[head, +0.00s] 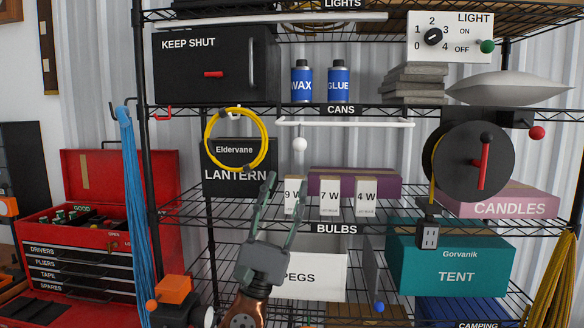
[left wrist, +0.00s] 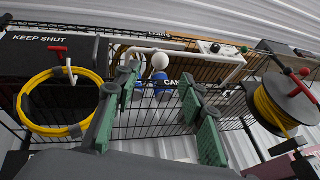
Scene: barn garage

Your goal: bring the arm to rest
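My left gripper (head: 286,180) points up in front of the shelf rack, below the white bulb (head: 299,144) and near the bulb boxes (head: 330,196). Its two fingers stand apart with nothing between them. The left wrist view shows the same open gripper (left wrist: 160,88), with the white bulb (left wrist: 160,61) beyond the fingertips and apart from them. My left forearm, bronze, comes up from the bottom edge. My right gripper is not in view.
A lantern box (head: 238,182) with a yellow cable coil (head: 208,148) in front is left of the gripper. A pegs box (head: 318,272) is behind it. A tent box (head: 450,262) and a cable reel (head: 460,165) are on the right. A red toolbox (head: 95,215) stands left.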

